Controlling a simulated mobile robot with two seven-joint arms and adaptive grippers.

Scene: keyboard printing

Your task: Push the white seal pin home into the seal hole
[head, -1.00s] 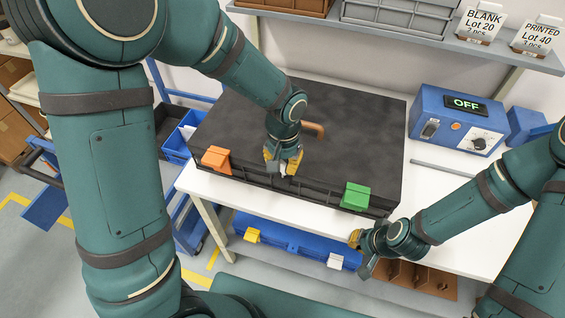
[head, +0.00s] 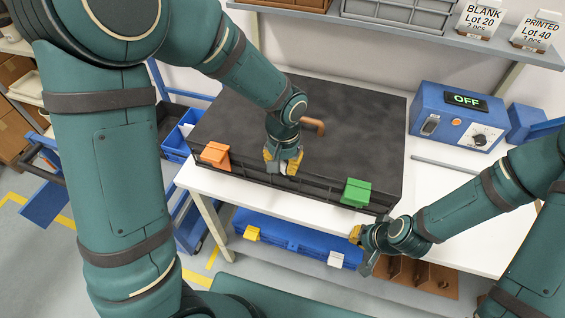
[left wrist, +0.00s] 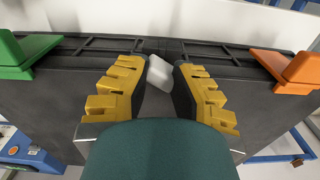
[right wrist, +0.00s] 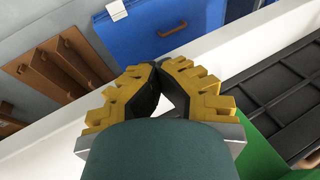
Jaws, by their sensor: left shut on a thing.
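The white seal pin (left wrist: 160,72) shows between the fingertips of my left gripper (left wrist: 156,75) in the left wrist view, tilted in that picture. In the head view my left gripper (head: 283,163) points down at the front edge of the large black case (head: 340,125), between its orange and green latches, and is shut on the white pin (head: 291,168). The seal hole is hidden, so I cannot tell how deep the pin sits. My right gripper (right wrist: 158,68) is empty, with its fingertips together, in front of the table's front edge.
The orange latch (head: 215,155) and green latch (head: 356,193) flank my left gripper on the case front. A blue box (head: 457,118) reading OFF stands right of the case. A blue case (head: 295,243) lies below the white table (head: 440,185).

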